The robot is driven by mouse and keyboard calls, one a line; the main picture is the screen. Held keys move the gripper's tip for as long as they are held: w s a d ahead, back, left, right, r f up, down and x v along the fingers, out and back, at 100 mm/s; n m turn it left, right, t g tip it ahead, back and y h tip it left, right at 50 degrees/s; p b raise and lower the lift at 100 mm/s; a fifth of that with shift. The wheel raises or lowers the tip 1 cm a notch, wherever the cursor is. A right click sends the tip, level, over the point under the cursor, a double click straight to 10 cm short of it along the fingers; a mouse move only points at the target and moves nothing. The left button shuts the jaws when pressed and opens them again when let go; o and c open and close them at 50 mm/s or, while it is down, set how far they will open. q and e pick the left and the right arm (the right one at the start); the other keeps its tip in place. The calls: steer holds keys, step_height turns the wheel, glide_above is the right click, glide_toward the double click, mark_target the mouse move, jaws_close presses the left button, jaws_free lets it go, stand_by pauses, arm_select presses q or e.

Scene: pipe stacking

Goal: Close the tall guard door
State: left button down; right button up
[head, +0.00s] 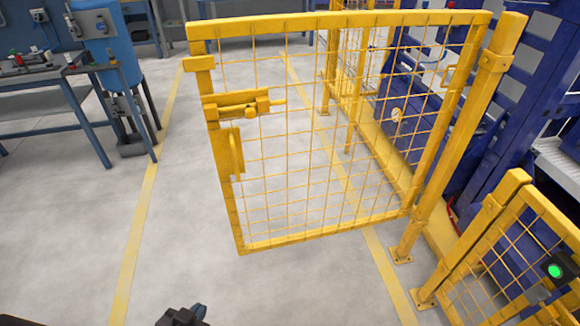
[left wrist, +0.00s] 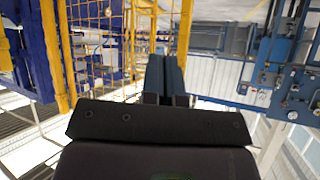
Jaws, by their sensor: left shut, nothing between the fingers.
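The tall yellow guard door (head: 239,249) with wire mesh stands open in the head view. It is joined at its right side to a yellow post (head: 433,190) and swings out over the floor to the left. A bolt latch (head: 240,107) and a pull handle (head: 236,155) sit on its free left edge. My left gripper (head: 190,314) is low at the bottom edge, shut and empty, in front of the door and apart from it. In the left wrist view its closed fingers (left wrist: 166,78) point toward yellow mesh. My right gripper is in neither view.
A low yellow mesh fence (head: 510,250) with a green-lit box (head: 555,270) stands at the right. Blue machinery (head: 510,100) is behind the post. A workbench (head: 60,85) and blue tank (head: 100,45) are at the upper left. The grey floor left of the door is clear.

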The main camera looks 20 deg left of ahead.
arm_select(q)
steer(key=w+d+t+b, duration=0.2)
steer(key=w+d+b, duration=0.1)
steer(key=w, duration=0.8)
steer(key=m+t+y+b, duration=0.2)
steer(key=m+y+b, duration=0.55)
steer(key=m, duration=2.15)
glide_toward(250, 177)
steer(key=shift+t+y, duration=0.3)
steer(key=shift+y, duration=0.35)
steer(key=x, duration=0.4)
steer(key=f+x, duration=0.1)
steer(key=x, duration=0.1)
steer(key=shift+w+d+f+p, duration=0.1)
steer(key=shift+w+p, duration=0.2)
steer(key=shift+p, duration=0.05)
steer(key=shift+w+a, duration=0.3)
steer(key=shift+w, duration=0.15)
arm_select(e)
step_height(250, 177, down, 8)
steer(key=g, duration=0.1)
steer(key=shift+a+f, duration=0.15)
arm_select(q)
steer(key=shift+w, duration=0.1)
